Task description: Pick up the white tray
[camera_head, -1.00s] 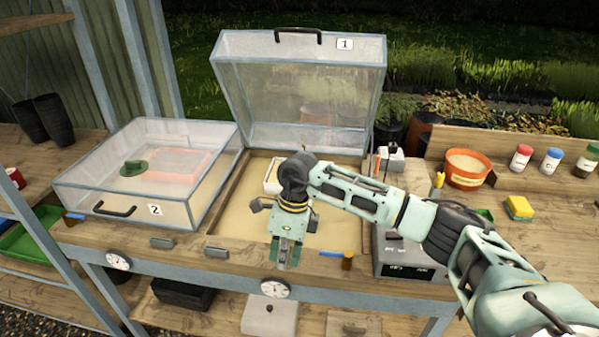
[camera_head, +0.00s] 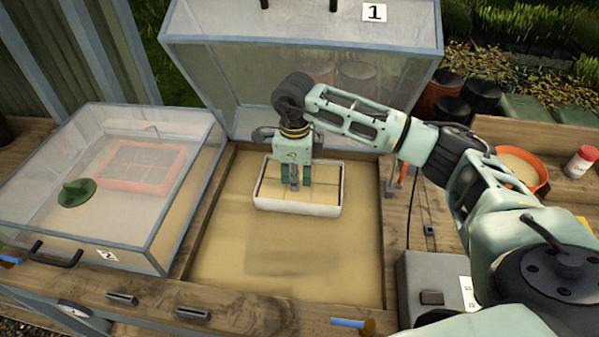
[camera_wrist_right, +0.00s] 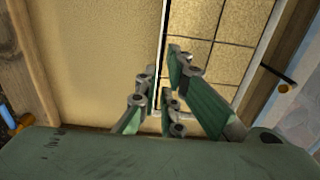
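The white tray (camera_head: 297,208) is a shallow rectangle with a white rim and a sand-coloured floor. It lies on the sandy bed of the opened frame, towards the back. My right gripper (camera_head: 296,186) points down over the tray, its two green fingers apart. In the right wrist view, the tray's thin pale edge (camera_wrist_right: 163,40) runs up between the open fingers (camera_wrist_right: 170,100), with a gridded floor to its right. I cannot tell whether the fingertips touch the tray. My left gripper is not in view.
The raised clear lid marked 1 (camera_head: 330,75) stands behind the tray. A closed clear box marked 2 (camera_head: 150,220) is at left. A grey box (camera_head: 440,275) and an orange bowl (camera_head: 520,165) are at right. The sandy bed (camera_head: 280,270) in front is clear.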

